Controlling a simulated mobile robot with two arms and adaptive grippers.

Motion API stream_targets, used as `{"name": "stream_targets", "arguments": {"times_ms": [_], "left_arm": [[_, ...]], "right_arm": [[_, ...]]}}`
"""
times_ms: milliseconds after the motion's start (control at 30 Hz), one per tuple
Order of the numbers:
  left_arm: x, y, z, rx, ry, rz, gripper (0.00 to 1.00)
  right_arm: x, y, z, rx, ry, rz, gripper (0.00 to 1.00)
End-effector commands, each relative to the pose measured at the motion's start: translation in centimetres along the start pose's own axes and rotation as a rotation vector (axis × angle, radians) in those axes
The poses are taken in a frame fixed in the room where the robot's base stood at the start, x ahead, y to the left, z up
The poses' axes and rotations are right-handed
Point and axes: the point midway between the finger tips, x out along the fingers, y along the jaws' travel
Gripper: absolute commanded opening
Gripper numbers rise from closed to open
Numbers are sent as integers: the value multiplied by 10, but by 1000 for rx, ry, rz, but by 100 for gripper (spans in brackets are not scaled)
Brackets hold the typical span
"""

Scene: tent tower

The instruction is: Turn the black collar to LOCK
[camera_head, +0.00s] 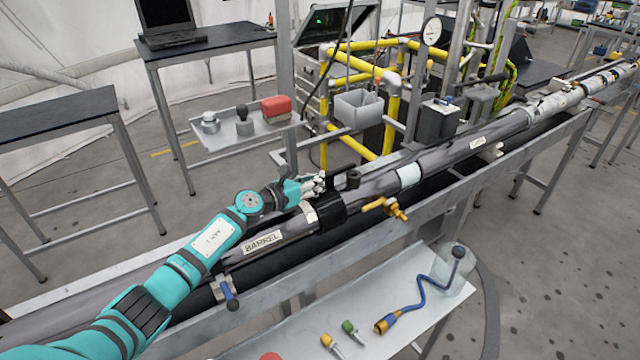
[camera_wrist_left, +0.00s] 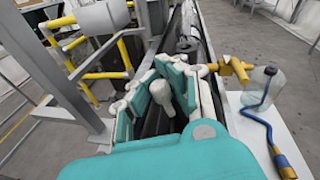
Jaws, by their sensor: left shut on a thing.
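The black collar (camera_head: 331,206) sits around the grey barrel tube, just past the label reading BARREL (camera_head: 263,242). My left gripper (camera_head: 314,188) reaches in from the left and is at the collar's upper left side, shut on it. The fingers hide part of the collar, and any LOCK mark is too small to read. My right gripper is in neither view.
A brass valve (camera_head: 385,207) sticks out beside the collar on the near side. Yellow pipes (camera_head: 391,110) and a grey box (camera_head: 358,108) stand behind. The front tray (camera_head: 300,345) holds a blue hose tool (camera_head: 420,308) and small plugs. A side shelf (camera_head: 245,135) holds several parts.

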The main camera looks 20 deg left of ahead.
Motion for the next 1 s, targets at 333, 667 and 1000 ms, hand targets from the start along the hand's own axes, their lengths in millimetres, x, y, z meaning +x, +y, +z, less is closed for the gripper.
{"name": "stream_targets", "arguments": {"times_ms": [333,667,1000], "left_arm": [[-4,11,-3,11,6,20,0],[-3,9,-2,10,5,17,32],[-2,5,-1,7,2,8,41]], "right_arm": [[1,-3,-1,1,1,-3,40],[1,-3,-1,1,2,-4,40],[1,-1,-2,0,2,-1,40]]}}
